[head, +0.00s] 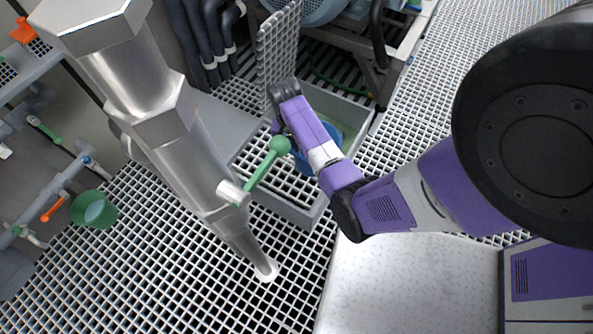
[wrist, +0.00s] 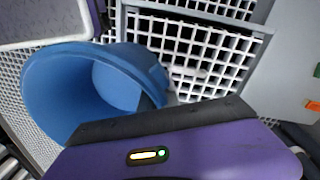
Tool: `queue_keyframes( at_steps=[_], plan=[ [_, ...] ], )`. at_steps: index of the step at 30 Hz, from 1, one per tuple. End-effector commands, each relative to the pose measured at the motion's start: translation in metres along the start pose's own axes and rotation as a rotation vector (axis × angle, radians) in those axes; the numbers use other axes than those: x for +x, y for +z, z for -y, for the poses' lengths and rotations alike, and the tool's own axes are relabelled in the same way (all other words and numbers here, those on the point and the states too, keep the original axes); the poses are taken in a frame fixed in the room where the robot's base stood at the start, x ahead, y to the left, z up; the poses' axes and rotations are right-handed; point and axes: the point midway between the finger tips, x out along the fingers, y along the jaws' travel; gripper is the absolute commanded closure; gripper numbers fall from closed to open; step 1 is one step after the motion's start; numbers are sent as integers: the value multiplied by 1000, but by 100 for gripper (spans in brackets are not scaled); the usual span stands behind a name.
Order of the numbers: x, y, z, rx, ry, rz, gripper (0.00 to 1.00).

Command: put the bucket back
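A blue bucket (wrist: 75,100) fills the left of the wrist view, its wide mouth toward the left and its body tapering right. In the head view only parts of the bucket (head: 308,163) show, behind and beside my forearm, over a grey rectangular open pit (head: 352,107). My gripper (head: 281,100) is at the far end of my purple arm, above the pit. In the wrist view my purple housing covers the bucket's lower edge. The fingers are hidden, so I cannot tell whether they hold the bucket.
A grating panel (head: 278,45) stands upright at the pit's back. A thick metal pipe (head: 190,140) with a green-handled valve (head: 268,163) rises close left of my arm. A green bucket (head: 93,209) sits by wall pipes. Grating floor (head: 150,270) is open at lower left.

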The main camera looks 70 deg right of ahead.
Motion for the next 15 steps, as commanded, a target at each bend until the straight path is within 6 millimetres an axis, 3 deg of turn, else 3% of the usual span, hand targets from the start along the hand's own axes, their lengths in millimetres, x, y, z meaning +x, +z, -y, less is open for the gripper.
queue_keyframes(
  at_steps=[1, 7, 15],
  plan=[
    [18, 0, 1, 1, 1, 2, 100],
    [63, 0, 6, -2, 0, 0, 100],
    [86, 0, 9, -2, -1, -2, 100]
  ],
)
